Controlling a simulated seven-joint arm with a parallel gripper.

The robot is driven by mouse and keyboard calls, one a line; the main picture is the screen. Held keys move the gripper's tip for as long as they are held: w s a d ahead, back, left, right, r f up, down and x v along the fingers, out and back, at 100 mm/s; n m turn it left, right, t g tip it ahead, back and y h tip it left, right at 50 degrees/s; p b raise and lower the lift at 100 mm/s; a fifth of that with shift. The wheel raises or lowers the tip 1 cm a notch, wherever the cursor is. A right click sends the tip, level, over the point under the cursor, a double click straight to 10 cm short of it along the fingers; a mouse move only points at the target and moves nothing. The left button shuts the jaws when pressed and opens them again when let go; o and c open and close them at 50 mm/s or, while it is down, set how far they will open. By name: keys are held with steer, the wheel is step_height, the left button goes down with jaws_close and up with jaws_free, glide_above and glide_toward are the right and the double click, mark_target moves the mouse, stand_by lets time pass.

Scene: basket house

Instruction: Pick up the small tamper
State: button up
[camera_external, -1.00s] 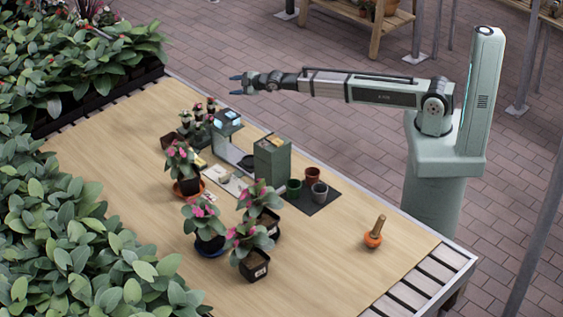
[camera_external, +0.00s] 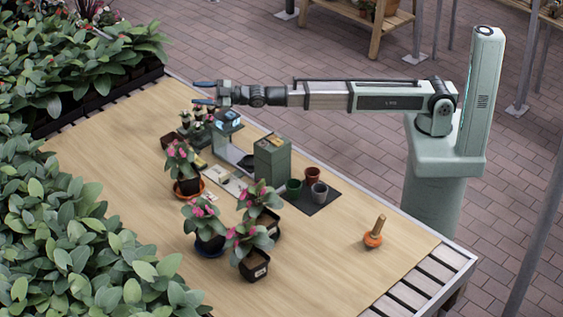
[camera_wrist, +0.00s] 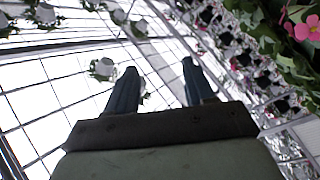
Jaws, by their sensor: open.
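The small tamper (camera_external: 374,236) has an orange rounded base and an upright wooden handle. It stands on the bare right part of the wooden table (camera_external: 325,262) in the external view. My gripper (camera_external: 197,93) is open and empty, high above the table's back left part and far to the left of the tamper. In the wrist view my gripper's two dark fingers (camera_wrist: 158,82) are spread apart with nothing between them. The wrist view looks up at the glass roof and hanging plants, and the tamper is not in it.
A green boxy machine (camera_external: 272,161) and a smaller one with a lit screen (camera_external: 228,119) stand at mid-table. Small pots stand on a dark mat (camera_external: 314,204). Several flowering plants, such as one in a dark pot (camera_external: 254,266), stand left of the tamper. Dense foliage (camera_external: 60,235) borders the left.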

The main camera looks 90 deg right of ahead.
steer(key=s+a+r+n+y, duration=0.1)
steer(key=s+a+r+y, duration=0.2)
steer(key=a, duration=0.8)
steer(key=s+a+f+n+g, duration=0.2)
steer(key=s+a+f+g, duration=0.1)
steer(key=s+a, duration=0.4)
steer(key=s+a+f+n+g, duration=0.25)
steer(key=s+a, duration=0.25)
steer(key=a, duration=0.5)
steer(key=s+a+f+n+g, duration=0.1)
steer(key=s+a+f+g, duration=0.1)
steer(key=s+a+g, duration=0.45)
steer(key=n+g+h, duration=0.6)
steer(key=n+g, duration=0.2)
steer(key=n, duration=0.2)
glide_above(381, 215)
step_height(381, 215, down, 4)
steer(key=shift+r+m, duration=0.15)
steer(key=shift+m, duration=0.1)
step_height(381, 215, down, 8)
steer(key=shift+f, duration=0.2)
steer(key=shift+w+d+f, duration=0.1)
steer(key=shift+f, duration=1.25)
steer(key=shift+d+f, duration=0.1)
steer(key=shift+f, duration=1.2)
